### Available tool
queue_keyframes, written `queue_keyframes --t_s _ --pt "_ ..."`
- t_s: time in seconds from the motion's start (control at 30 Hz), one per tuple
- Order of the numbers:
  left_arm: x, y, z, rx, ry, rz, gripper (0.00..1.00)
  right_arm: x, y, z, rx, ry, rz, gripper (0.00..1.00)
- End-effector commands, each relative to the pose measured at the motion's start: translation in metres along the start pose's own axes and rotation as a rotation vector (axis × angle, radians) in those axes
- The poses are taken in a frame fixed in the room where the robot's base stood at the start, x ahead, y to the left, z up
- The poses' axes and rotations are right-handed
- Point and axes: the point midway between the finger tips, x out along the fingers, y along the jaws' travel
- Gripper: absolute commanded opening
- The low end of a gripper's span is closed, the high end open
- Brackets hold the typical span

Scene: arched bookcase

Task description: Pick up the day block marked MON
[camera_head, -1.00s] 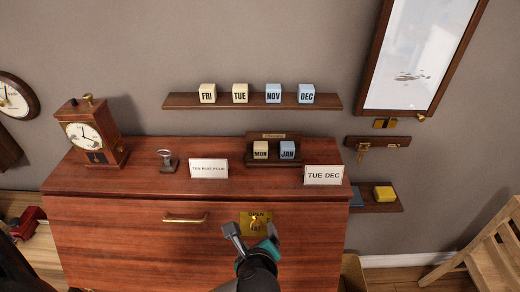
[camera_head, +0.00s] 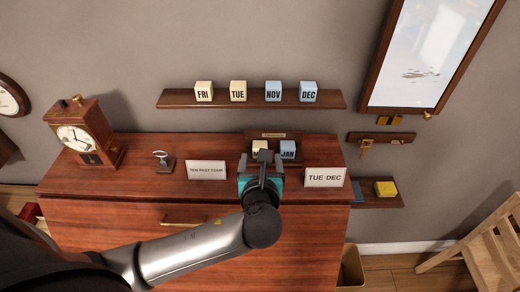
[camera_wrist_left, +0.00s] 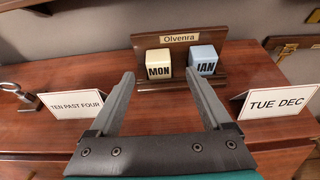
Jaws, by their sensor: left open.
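The cream day block marked MON (camera_wrist_left: 158,66) sits in a wooden holder (camera_wrist_left: 184,41) with a small plate reading "Olvenra". The blue block marked JAN (camera_wrist_left: 203,60) sits just to its right in the same holder. In the head view, the MON block (camera_head: 258,146) is partly hidden behind my left gripper (camera_head: 262,163). My left gripper also shows in the left wrist view (camera_wrist_left: 160,85), open and empty, with its fingers spread and pointing toward the holder. The MON block shows between the fingertips in that view, a little ahead of them. My right gripper is not in view.
Cards reading TEN PAST FOUR (camera_head: 206,170) and TUE DEC (camera_head: 324,177) stand on either side of the holder. A clock (camera_head: 85,135) and a small metal stand (camera_head: 163,162) are further left. A wall shelf (camera_head: 250,100) above holds several blocks.

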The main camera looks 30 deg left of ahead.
Motion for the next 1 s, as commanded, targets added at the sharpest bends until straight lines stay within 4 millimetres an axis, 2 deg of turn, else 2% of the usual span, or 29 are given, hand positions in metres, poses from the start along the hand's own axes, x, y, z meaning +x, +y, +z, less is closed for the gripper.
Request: queue_keyframes --t_s 0.23,0.5,0.83,1.0 --pt "0.018 0.001 0.0 -0.001 0.0 0.002 0.82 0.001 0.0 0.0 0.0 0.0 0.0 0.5" --pt "0.053 0.002 -0.002 -0.001 0.0 0.0 0.82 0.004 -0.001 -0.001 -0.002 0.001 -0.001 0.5" --pt "0.059 0.002 -0.002 -0.002 0.002 -0.001 0.82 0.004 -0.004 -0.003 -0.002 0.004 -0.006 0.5" --pt "0.059 0.002 -0.003 -0.002 0.002 -0.001 0.65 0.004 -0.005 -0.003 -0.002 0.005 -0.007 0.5"
